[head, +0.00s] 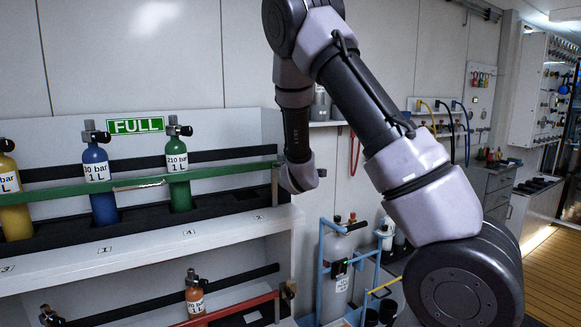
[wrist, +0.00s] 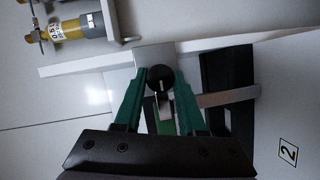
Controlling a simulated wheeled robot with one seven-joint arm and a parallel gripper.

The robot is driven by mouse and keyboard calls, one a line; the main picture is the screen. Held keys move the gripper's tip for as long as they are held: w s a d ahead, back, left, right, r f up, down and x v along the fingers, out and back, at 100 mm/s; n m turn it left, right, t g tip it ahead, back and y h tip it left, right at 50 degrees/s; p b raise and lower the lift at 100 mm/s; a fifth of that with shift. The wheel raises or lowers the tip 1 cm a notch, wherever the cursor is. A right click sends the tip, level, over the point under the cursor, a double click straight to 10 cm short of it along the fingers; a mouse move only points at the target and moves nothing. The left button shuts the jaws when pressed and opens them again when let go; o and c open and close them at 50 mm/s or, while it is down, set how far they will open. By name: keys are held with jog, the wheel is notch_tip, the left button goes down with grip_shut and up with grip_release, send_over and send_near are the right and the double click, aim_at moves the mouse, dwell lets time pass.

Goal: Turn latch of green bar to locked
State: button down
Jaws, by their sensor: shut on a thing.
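The green bar (head: 225,172) runs across the front of the upper shelf, before the gas cylinders. Its right end meets the shelf's side near my wrist. The latch has a round black knob (wrist: 161,78) with a pale mark, on a light grey block in the wrist view. My gripper (wrist: 161,82) has green fingers closed on either side of this knob and is shut on it. A short green piece and a metal tab show between the fingers below the knob. In the head view my wrist hides the fingers and latch, so the latch angle is unclear there.
Blue (head: 100,180), green (head: 178,175) and yellow (head: 14,200) cylinders stand behind the green bar, under a FULL sign (head: 136,125). A red bar (head: 235,308) crosses the lower shelf. A blue-framed cylinder rack (head: 325,265) stands right of the shelves, close below my wrist.

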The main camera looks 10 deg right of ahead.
jog(key=c, duration=0.5)
grip_release()
jog(key=s+r, duration=0.1)
jog(key=s, duration=0.9)
jog(key=shift+s+a+r, duration=0.25)
jog(key=shift+s+a, duration=0.1)
